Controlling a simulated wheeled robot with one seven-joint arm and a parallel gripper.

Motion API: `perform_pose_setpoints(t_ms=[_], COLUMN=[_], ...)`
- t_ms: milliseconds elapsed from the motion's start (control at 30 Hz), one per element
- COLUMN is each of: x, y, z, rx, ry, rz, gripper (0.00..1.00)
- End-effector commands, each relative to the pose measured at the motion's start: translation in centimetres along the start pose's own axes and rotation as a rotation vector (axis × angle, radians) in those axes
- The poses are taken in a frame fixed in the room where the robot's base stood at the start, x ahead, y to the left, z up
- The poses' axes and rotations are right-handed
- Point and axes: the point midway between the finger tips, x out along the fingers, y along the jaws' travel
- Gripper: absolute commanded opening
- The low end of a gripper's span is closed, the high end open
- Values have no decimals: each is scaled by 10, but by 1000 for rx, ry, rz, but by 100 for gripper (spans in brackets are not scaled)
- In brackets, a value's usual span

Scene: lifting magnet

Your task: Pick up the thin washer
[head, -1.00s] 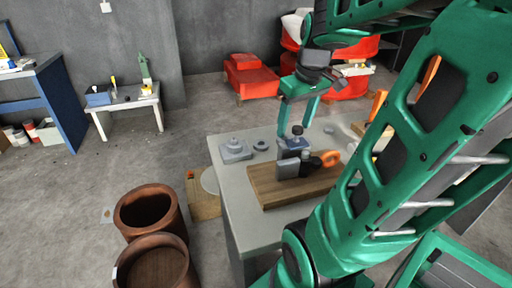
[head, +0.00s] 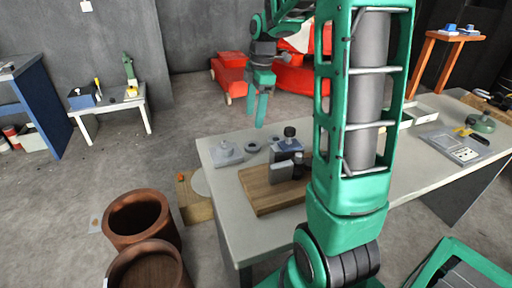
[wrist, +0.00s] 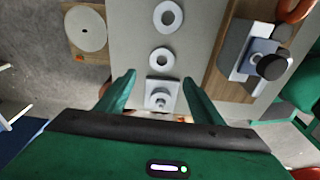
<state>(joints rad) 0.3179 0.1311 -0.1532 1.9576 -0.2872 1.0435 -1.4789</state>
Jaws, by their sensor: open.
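Two flat grey rings lie on the grey table (head: 228,193). In the wrist view the nearer ring (wrist: 162,60) is just past my fingertips, and a slightly larger ring (wrist: 168,17) lies farther up. In the head view one ring (head: 251,146) shows clearly; the other is partly hidden beside the block. I cannot tell by thickness which is the thin washer. My gripper (head: 258,108) is open and empty, pointing down above the table. In the wrist view its fingers (wrist: 158,80) straddle a square grey base with a knob (wrist: 162,94), apparently below them.
A blue-grey block with a black knob (head: 290,144) stands on a wooden board (head: 262,196) right of the rings. A pale disc (wrist: 86,28) lies on a low wooden piece left of the table. Brown barrels (head: 143,217) stand at the front left.

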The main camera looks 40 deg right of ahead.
Motion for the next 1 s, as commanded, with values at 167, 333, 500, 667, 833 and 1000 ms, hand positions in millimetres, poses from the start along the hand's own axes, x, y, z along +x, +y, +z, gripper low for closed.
perform_pose_setpoints(t_ms=[167, 333, 500, 667, 833, 1000], x=[20, 45, 57, 70, 94, 108], y=[2, 2, 2, 0, -3, -3], z=[-4, -5, -5, -3, 1, 1], rx=[-38, -36, -37, -36, -35, -35], ry=[4, 3, 3, 2, 2, 3], rz=[-10, -8, -6, -7, -8, -6], gripper=[61, 61, 61, 61, 61, 61])
